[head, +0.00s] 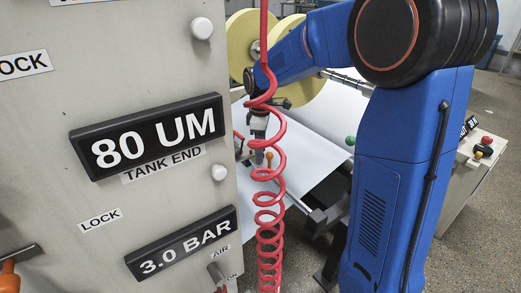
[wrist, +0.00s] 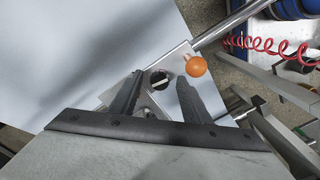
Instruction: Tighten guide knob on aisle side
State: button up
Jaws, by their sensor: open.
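My gripper (wrist: 160,76) is open in the wrist view, its two dark fingers apart. Between the fingertips is a dark round part (wrist: 157,77) with a pale slot, on a metal bracket (wrist: 177,56); I cannot tell if it is the guide knob. An orange ball knob (wrist: 196,66) sits just outside the right fingertip, apparently on the same bracket. In the head view the orange ball (head: 269,156) shows just below my gripper, partly behind the red coiled hose. A green ball knob (head: 350,140) is farther right, across the white paper web (head: 305,150).
A grey panel (head: 110,130) with black signs fills the left of the head view. A red coiled hose (head: 268,200) hangs in front of my gripper. Yellow-sided rolls (head: 245,40) stand behind. A metal rail (wrist: 225,25) runs past the bracket. A control box (head: 480,150) is at right.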

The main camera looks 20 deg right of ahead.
jog(key=c, duration=1)
jog(key=shift+c, duration=0.2)
jog(key=m, duration=1.3)
jog(key=shift+a, duration=0.1)
jog(key=shift+m, duration=2)
